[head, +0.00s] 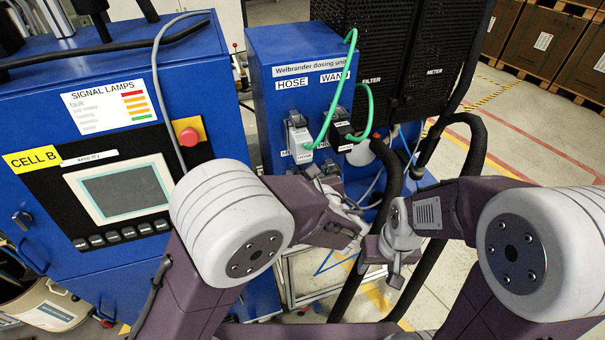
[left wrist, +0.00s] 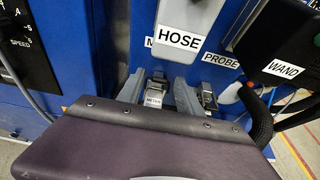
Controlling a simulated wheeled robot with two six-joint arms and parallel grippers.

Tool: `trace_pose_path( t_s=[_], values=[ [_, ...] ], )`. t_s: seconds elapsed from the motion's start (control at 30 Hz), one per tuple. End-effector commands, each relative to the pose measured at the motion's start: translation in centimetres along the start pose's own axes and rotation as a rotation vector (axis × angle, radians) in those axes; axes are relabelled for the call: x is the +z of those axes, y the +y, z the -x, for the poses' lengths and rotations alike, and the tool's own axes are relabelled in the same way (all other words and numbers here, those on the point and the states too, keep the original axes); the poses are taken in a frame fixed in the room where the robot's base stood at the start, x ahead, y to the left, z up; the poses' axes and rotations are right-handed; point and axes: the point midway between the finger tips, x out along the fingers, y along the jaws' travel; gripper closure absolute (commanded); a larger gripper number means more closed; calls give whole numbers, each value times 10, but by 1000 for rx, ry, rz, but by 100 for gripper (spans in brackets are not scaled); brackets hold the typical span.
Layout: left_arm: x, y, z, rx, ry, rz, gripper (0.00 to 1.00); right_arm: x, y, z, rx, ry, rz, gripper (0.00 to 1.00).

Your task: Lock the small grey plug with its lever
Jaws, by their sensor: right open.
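The small grey plug (left wrist: 154,99), tagged METER, sits low on the blue dosing unit, below the grey HOSE plug, in the left wrist view. Dark parts show at its upper end; I cannot tell the lever's position. My left gripper's (left wrist: 160,95) two grey fingers stand on either side of this plug, with a gap on the right side, so it looks open. In the head view my left gripper (head: 322,176) is at the unit's lower front and hides most of the small plug. My right gripper (head: 381,268) is open and empty, lower and to the right.
The grey HOSE plug (head: 300,138) and black WAND plug (head: 343,130), with green cables, sit above. A small dark plug (left wrist: 208,97) is close to the right of my left fingers, by the PROBE label. Thick black hoses (head: 473,150) hang at the right.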

Motion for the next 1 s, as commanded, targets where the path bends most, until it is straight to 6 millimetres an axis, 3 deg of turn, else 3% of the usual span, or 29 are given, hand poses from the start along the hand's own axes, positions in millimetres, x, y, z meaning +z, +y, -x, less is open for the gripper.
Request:
trace_pose_path(
  t_s=[0.03,0.13,0.33,0.47,1.0],
  values=[
    [0,0,0,0,0,0,74,0,0,0,0,0,0,44],
    [0,0,0,0,0,0,100,0,0,0,0,0,0,44],
    [-2,0,0,-1,-7,0,100,0,0,-4,0,0,0,44],
    [-8,0,-1,-2,-39,-1,100,2,0,-19,0,0,0,44],
    [-41,0,-2,-1,-443,1,100,15,3,-146,0,0,0,44]
  ],
)
